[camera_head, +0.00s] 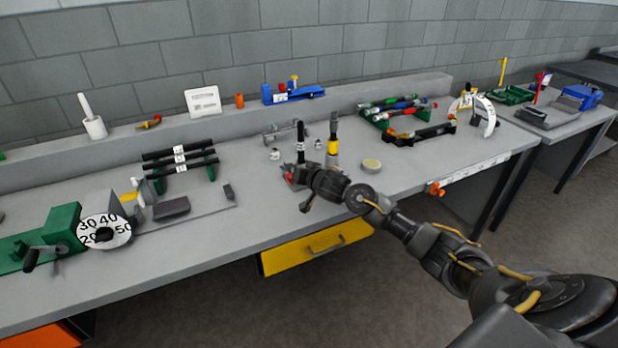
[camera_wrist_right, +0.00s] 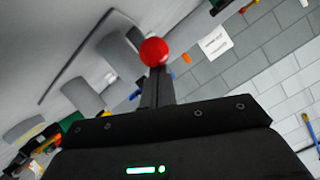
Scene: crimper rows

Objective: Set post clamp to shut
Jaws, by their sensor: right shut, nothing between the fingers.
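My right gripper (camera_head: 308,188) is at the middle of the bench, low in front of two upright posts. In the right wrist view its fingers (camera_wrist_right: 158,88) are together and empty. A red ball knob (camera_wrist_right: 153,52) shows just past the fingertips there; whether they touch it I cannot tell. A black upright handle or post (camera_head: 300,142) with a white tag stands behind the gripper, with a red part (camera_head: 289,179) near its base. A grey post with a yellow band (camera_head: 333,146) stands just right of it. The clamp's lower part is largely hidden by my gripper. My left gripper is out of view.
A black bar rack (camera_head: 180,158) and a dial device (camera_head: 105,231) stand left. A pen rack (camera_head: 398,108) is at right.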

